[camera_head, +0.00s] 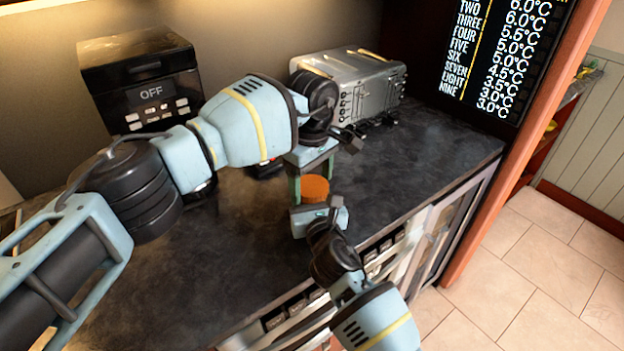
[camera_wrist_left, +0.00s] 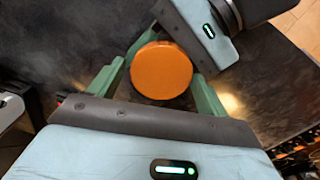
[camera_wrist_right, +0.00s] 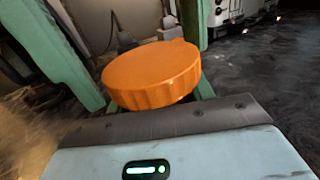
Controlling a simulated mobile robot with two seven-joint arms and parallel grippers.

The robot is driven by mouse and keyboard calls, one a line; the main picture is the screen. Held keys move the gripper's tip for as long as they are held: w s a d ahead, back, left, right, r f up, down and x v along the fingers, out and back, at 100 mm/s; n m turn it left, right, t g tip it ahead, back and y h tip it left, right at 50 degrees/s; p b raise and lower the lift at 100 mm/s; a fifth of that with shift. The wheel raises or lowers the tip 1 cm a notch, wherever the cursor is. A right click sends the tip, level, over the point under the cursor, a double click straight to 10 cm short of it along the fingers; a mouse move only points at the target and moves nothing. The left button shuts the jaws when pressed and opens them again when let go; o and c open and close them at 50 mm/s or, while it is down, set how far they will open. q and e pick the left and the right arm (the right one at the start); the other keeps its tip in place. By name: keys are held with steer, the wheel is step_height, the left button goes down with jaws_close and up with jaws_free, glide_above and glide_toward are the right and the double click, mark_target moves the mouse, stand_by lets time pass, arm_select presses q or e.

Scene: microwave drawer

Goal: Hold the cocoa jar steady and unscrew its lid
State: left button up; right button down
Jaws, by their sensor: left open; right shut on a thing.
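The cocoa jar's orange lid (camera_head: 314,188) is a round, flat cap with a ridged edge, clear in the right wrist view (camera_wrist_right: 153,75). The jar's body is hidden below the lid and behind my right gripper. My left gripper (camera_head: 312,177) points down from above, its green fingers open on either side of the lid. In the left wrist view the lid (camera_wrist_left: 161,70) sits between those fingers; I cannot tell if they touch it. My right gripper (camera_head: 318,214) comes in low from the front and is shut on the jar under the lid.
A black appliance marked OFF (camera_head: 150,85) stands at the back left. A silver toaster-like appliance (camera_head: 365,85) stands behind my left gripper. The dark worktop (camera_head: 240,235) is clear left of the jar. Its front edge, above panels with handles, runs close to my right gripper.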

arm_select(q)
step_height(320, 180, up, 4)
steer(key=shift+s+r, duration=0.1)
steer(key=shift+r, duration=0.1)
step_height(320, 180, up, 2)
steer(key=m, duration=0.3)
steer(key=shift+d+m, duration=0.1)
steer(key=shift+m, duration=0.3)
steer(key=r+m, duration=0.1)
steer(key=m, duration=0.2)
steer(key=shift+r, duration=0.2)
steer(key=shift+f, duration=4)
steer(key=shift+c, duration=0.2)
steer(key=c, duration=1)
steer(key=n, duration=0.6)
steer(key=shift+n, duration=0.4)
steer(key=shift+c, duration=0.3)
steer(key=o, duration=1.1)
